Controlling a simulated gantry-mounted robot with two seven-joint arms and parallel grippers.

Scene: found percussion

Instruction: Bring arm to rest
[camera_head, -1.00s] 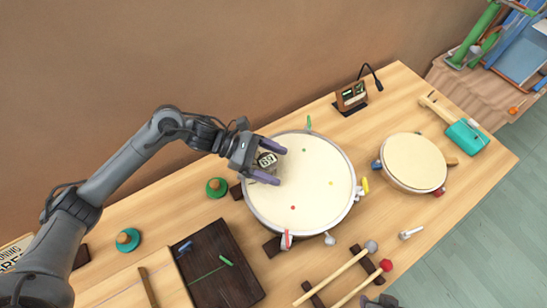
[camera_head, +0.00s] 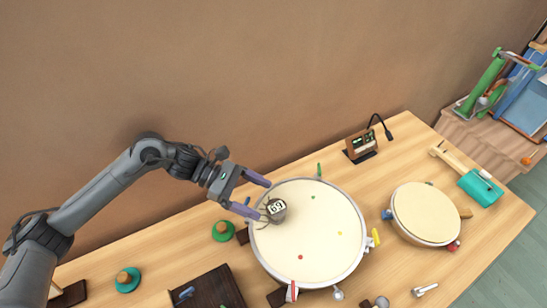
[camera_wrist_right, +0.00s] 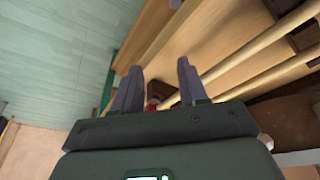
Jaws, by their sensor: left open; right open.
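My left gripper (camera_head: 252,196) is open and empty in the head view. Its fingers hang above the left rim of the large drum (camera_head: 318,240). A small grey cylinder marked with digits (camera_head: 276,210) stands on the drum skin just right of the fingertips, apart from them. My right gripper (camera_wrist_right: 157,85) is open in the right wrist view, with nothing between its fingers. The right arm does not show clearly in the head view.
A smaller drum (camera_head: 425,213) stands to the right. A small display box (camera_head: 360,145), a teal-headed mallet (camera_head: 480,187), green round knobs (camera_head: 222,231) and a dark board (camera_head: 212,290) lie around. Pale sticks (camera_wrist_right: 262,40) lie near the right gripper. The brown wall (camera_head: 250,70) stands behind.

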